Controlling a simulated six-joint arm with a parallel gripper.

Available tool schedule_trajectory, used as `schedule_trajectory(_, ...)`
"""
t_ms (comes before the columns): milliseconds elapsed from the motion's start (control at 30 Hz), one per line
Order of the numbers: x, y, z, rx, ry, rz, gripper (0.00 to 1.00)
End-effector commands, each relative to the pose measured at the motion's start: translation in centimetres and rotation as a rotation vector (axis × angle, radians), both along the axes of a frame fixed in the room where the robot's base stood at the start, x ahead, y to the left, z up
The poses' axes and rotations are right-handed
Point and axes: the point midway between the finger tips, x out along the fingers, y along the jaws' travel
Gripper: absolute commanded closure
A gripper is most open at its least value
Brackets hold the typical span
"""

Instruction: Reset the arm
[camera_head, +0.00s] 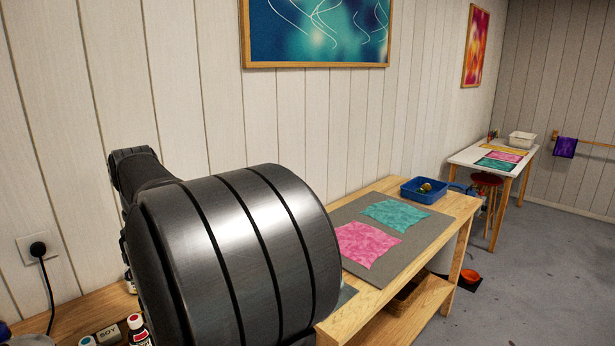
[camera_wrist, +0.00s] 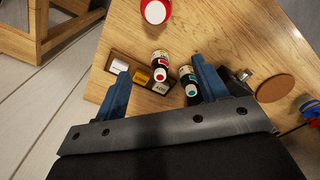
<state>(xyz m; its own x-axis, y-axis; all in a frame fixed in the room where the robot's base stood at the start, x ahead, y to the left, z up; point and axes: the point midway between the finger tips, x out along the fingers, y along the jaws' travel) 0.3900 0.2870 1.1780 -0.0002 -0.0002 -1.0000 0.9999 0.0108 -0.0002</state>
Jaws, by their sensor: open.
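My gripper (camera_wrist: 160,92) shows in the wrist view with its two blue fingers spread apart. It is open and holds nothing. Past the fingertips, small bottles (camera_wrist: 188,80) and a wooden strip with blocks (camera_wrist: 143,75) are seen on a wooden tabletop (camera_wrist: 225,40). My dark, rounded arm link fills the left middle of the head view and hides much of what lies behind it. The gripper does not show in the head view.
A workbench (camera_head: 446,205) carries a grey mat (camera_head: 350,212) with a pink cloth (camera_head: 365,243) and a teal cloth (camera_head: 396,214). A blue bin (camera_head: 424,196) stands at its far end. A white table (camera_head: 470,157) is farther back. Grey floor (camera_head: 540,270) lies open at right.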

Motion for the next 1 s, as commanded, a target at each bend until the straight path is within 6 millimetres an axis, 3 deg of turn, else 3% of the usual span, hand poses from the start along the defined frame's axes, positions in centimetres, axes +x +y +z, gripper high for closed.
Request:
schedule_trajectory(500, -4.0, -8.4, 0.0, 0.001, -0.001, 0.005, 0.34)
schedule_trajectory(1000, -9.1, -15.1, -1.5, 0.000, -0.001, 0.016, 0.34)
